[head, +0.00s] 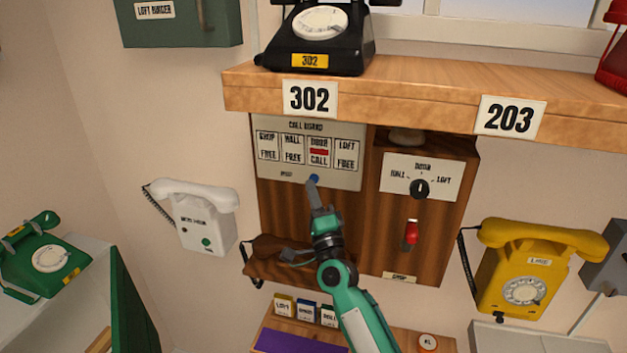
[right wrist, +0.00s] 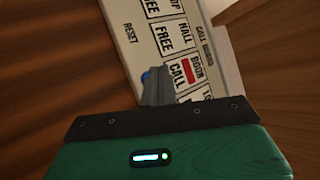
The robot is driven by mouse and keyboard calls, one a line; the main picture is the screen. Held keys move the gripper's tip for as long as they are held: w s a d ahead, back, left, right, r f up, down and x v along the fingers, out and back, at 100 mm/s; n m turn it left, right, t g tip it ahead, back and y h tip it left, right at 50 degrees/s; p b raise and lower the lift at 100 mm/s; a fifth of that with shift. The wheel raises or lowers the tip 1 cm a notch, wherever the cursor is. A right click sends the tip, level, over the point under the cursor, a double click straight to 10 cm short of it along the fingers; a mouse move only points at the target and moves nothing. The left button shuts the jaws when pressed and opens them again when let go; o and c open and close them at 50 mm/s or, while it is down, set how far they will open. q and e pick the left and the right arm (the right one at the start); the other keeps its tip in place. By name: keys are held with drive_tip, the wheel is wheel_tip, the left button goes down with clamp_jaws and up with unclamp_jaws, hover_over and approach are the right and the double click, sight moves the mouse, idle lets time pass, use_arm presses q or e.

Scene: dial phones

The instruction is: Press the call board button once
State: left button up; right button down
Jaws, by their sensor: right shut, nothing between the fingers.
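The call board (head: 346,178) is a cream panel on a dark wooden backing under the shelf. Its windows read shop free, hall free, door call with a red flag, and loft free. A blue button (head: 314,178) sits at its lower edge, right of a small label that reads reset in the right wrist view. My right gripper (head: 312,186) is shut and empty, its fingertips at the blue button. In the right wrist view the gripper (right wrist: 154,78) covers most of the button (right wrist: 146,75); I cannot tell whether they touch. My left gripper is not in view.
A wooden shelf (head: 430,90) juts out above the board and holds a black phone (head: 318,38). A selector panel (head: 421,178) with a red lever (head: 411,234) is to the right. A white wall phone (head: 202,215) hangs left, a yellow phone (head: 530,268) right.

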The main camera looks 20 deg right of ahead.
drive_tip(key=shift+w, duration=0.1)
drive_tip(key=shift+w+d, duration=0.25)
drive_tip(key=shift+w, duration=0.05)
drive_tip(key=shift+w+d, duration=0.2)
drive_tip(key=shift+w, duration=0.05)
idle(0.7)
idle(0.3)
drive_tip(key=shift+s+a, duration=0.45)
drive_tip(key=shift+s, duration=0.2)
drive_tip(key=shift+s+a, duration=0.1)
drive_tip(key=s+a, duration=0.1)
drive_tip(key=s+p, duration=0.1)
drive_tip(key=s+a, duration=0.1)
drive_tip(key=s, duration=0.1)
drive_tip(key=shift+a+p, duration=0.3)
drive_tip(key=shift+p, duration=0.05)
